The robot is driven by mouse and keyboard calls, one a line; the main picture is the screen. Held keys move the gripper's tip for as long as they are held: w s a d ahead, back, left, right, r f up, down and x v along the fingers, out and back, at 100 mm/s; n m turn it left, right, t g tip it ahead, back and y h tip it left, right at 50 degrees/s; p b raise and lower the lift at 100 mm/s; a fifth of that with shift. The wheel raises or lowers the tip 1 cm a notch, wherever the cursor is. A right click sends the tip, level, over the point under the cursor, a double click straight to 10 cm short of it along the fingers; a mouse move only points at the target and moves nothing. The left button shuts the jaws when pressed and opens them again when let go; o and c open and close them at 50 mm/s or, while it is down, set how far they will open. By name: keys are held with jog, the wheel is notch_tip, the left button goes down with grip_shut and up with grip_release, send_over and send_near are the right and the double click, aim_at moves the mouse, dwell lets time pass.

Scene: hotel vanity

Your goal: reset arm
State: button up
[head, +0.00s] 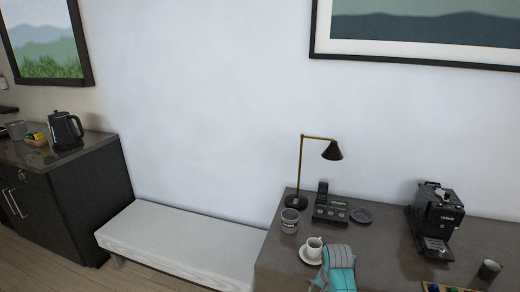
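Neither my arm nor my gripper is in the head view, so its pose and whether it is open or shut cannot be seen. The task names no other object.
A brown desk (390,262) at right holds a lamp (332,150), phone (330,210), cup on saucer (313,249), teal item (339,270) and coffee machine (437,215). A low white bench (180,240) stands left of it. A dark cabinet (90,190) with a kettle (65,130) is far left.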

jog(key=s+a+f+n+t, duration=0.1)
jog(key=s+f+t, duration=0.1)
jog(key=s+f, duration=0.65)
jog(key=s+f+n+t, duration=0.25)
jog(key=s+f, duration=0.35)
jog(key=s, duration=0.6)
jog(key=s+a+r+t, duration=0.1)
jog(key=s+r+t, duration=0.25)
jog(key=s, duration=1.15)
jog(key=s+r+n+t, duration=0.1)
jog(key=s+r+t, duration=0.1)
jog(key=s+r, duration=0.7)
jog(key=s+r+n+t, duration=0.2)
jog(key=s+r, duration=0.7)
jog(key=r, duration=0.6)
jog(key=shift+s+a+r+t, duration=0.3)
jog(key=shift+r+t, duration=0.1)
jog(key=shift+t, duration=0.1)
